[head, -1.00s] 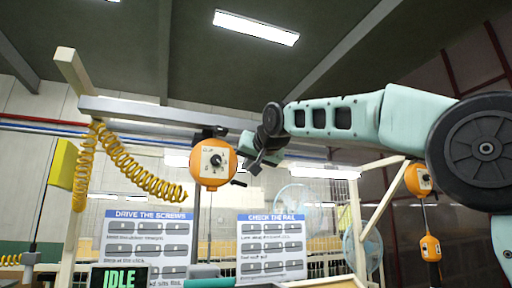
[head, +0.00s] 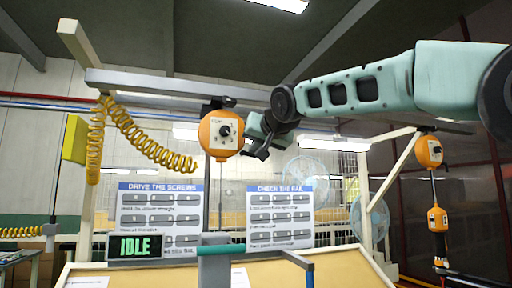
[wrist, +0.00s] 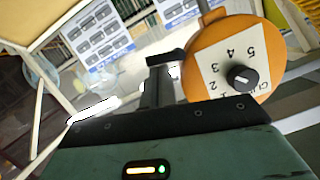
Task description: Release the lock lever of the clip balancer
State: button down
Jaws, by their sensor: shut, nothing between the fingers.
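The clip balancer (head: 221,132) is an orange round housing with a pale dial plate and black knob, hanging under the grey overhead beam. In the wrist view the balancer (wrist: 235,60) is upper right, with upside-down numbers on its plate. My gripper (head: 262,152) is shut and empty, just right of the housing and near its lower edge. In the wrist view its dark fingers (wrist: 160,72) reach up beside the housing's left side. I cannot tell the lock lever apart from the dark fingers, nor whether they touch it.
A second orange balancer (head: 429,151) hangs at the right with an orange unit below it. A coiled yellow hose (head: 150,152) hangs at the left. Two instruction boards (head: 280,217) and an IDLE display (head: 136,247) stand below. A grey beam (head: 180,86) runs above.

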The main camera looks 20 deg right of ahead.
jog(key=shift+d+f+m+y+b, duration=0.1)
jog(key=shift+f+m+y+b, duration=0.25)
jog(key=shift+m+b, duration=0.55)
jog(key=f+m+b, duration=0.1)
jog(key=m+b, duration=0.1)
jog(key=m, duration=0.1)
jog(key=f+m+t+y+b, duration=0.1)
jog(key=m+b, duration=0.2)
jog(key=f+m+y+b, duration=0.1)
jog(key=m+b, duration=0.2)
jog(key=shift+a+t+y, duration=0.25)
jog(key=shift+t, duration=0.05)
dwell(0.4)
